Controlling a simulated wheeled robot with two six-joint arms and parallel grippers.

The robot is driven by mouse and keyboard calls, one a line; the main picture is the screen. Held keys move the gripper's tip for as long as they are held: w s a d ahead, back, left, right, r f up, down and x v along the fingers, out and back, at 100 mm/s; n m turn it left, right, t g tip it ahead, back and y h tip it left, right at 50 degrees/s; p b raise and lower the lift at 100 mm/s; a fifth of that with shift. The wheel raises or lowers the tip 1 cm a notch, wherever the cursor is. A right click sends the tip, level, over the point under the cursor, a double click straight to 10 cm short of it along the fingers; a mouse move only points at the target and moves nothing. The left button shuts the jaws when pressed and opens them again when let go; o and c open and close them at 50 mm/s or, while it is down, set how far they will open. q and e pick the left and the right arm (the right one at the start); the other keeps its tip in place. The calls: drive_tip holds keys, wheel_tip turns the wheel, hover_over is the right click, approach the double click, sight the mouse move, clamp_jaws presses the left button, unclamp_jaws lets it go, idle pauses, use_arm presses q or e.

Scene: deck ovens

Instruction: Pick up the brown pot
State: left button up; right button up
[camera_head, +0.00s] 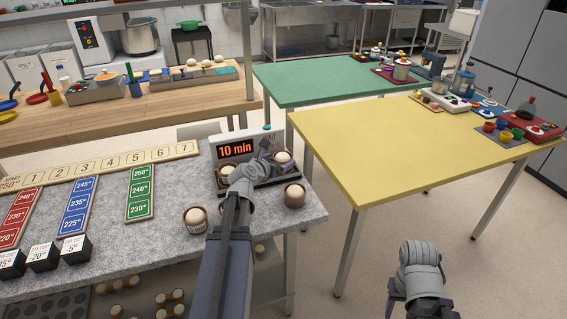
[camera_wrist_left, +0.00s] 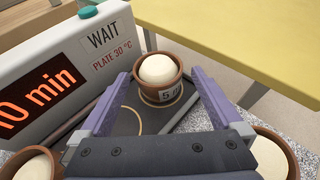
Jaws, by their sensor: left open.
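A brown pot (camera_wrist_left: 160,92) with a pale round dough top and a white number label stands on the dark plate of the timer device. In the left wrist view it is between the two fingers of my left gripper (camera_wrist_left: 161,78), which is open; I cannot tell whether they touch it. In the head view this pot (camera_head: 284,162) is at the plate's right end, just right of the left gripper (camera_head: 266,155).
The timer device (camera_head: 237,148) reads "10 min" and stands right behind the plate. A number board (camera_head: 100,166) and coloured temperature strips lie left on the grey counter (camera_head: 130,243). A yellow table (camera_head: 400,145) stands right, with floor between.

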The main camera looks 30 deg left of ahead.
sight(286, 155)
use_arm(q)
drive_tip(key=shift+b+x, duration=1.15)
drive_tip(key=shift+x, duration=2.65)
drive_tip(key=shift+a+r, duration=0.15)
drive_tip(key=c, duration=1.3)
wheel_tip(286, 155, up, 10)
drive_tip(key=p, duration=1)
